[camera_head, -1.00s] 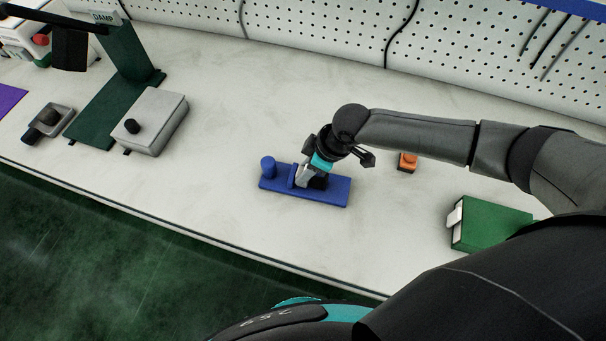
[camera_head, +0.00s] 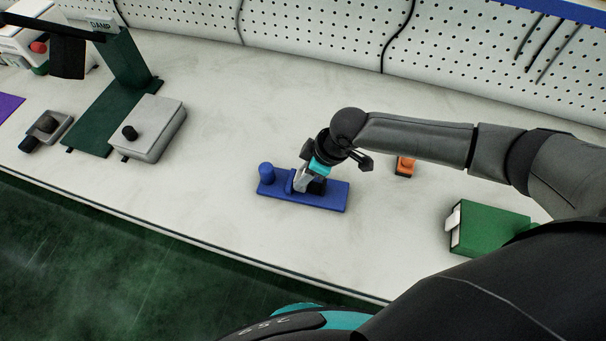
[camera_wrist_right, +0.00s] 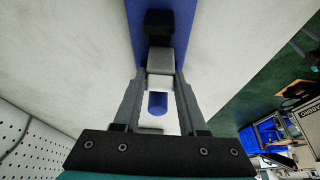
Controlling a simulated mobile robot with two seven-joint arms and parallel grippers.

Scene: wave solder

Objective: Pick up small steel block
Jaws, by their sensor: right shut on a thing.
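In the head view my right gripper (camera_head: 303,186) reaches down onto a blue fixture (camera_head: 328,197), which has a flat plate and a round peg at its left end. In the wrist view its two fingers (camera_wrist_right: 160,76) are closed on the small steel block (camera_wrist_right: 160,61), a light grey block with a paler face. A black block (camera_wrist_right: 158,22) stands just beyond it on the blue plate. I cannot tell whether the steel block touches the fixture. My left gripper is not in view.
An orange block (camera_head: 405,166) lies behind my right wrist, and a green box (camera_head: 489,228) stands to the right. A grey box with a black knob (camera_head: 155,127) and a dark green stand (camera_head: 127,55) are at the left. The white bench between them is clear.

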